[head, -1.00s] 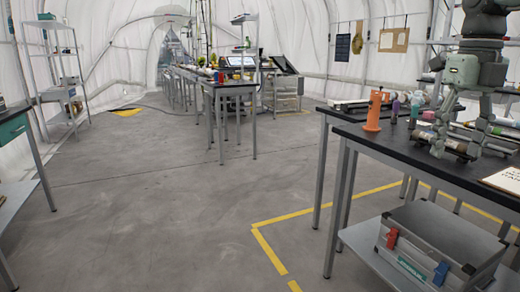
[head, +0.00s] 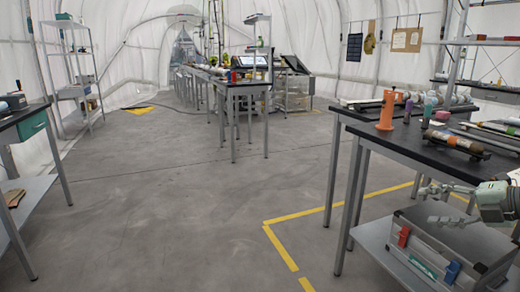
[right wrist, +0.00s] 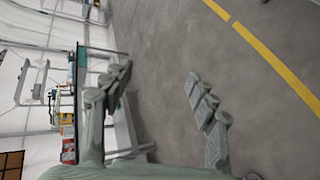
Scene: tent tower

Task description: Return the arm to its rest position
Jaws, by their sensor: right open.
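My right gripper (head: 428,204) is low at the right in the head view, below the black table top and in front of the table's edge, over the metal case. Its fingers point left. In the right wrist view the gripper (right wrist: 160,82) has its two fingers spread wide with nothing between them, only grey floor behind. My left gripper is not in view.
The black table (head: 405,148) at the right holds an orange stand (head: 387,112), a cylinder (head: 458,143) and several small items. A metal case (head: 440,250) sits on its lower shelf. Another table (head: 30,122) stands at the left. The floor between is clear.

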